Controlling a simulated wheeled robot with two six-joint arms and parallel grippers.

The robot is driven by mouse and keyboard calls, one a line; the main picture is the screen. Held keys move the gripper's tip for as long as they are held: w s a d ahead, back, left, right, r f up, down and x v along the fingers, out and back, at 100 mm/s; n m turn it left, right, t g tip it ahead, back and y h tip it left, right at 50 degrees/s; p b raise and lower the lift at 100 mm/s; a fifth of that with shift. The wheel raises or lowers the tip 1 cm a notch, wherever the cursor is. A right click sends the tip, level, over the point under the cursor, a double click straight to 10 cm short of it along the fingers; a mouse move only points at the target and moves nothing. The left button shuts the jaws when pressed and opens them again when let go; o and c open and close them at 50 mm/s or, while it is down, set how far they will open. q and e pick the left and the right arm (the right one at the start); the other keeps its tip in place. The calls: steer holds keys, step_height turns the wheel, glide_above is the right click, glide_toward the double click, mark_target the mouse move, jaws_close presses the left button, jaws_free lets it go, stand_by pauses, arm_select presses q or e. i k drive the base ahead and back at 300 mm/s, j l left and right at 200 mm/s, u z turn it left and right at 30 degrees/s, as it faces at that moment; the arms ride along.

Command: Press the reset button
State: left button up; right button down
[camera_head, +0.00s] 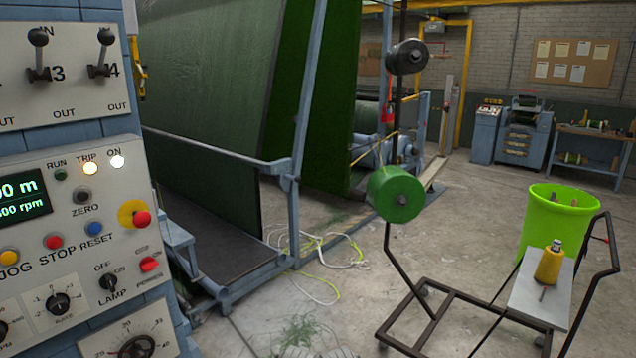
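The reset button (94,228) is a small blue round button on the pale control panel (30,170) at the left of the head view, above the printed word RESET. A red stop button (53,242) and a yellow jog button (9,257) sit to its left. The RUN lamp (60,175) looks dark green.
A red emergency knob (141,219) on a yellow plate and a red switch (150,264) are close right of the button. Lever switches (39,55) are above. A trolley frame (440,320) with a green bin (556,225) stands at right. Loose cords (322,262) lie on the floor.

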mark_target(94, 228)
steer(key=u, duration=1.5)
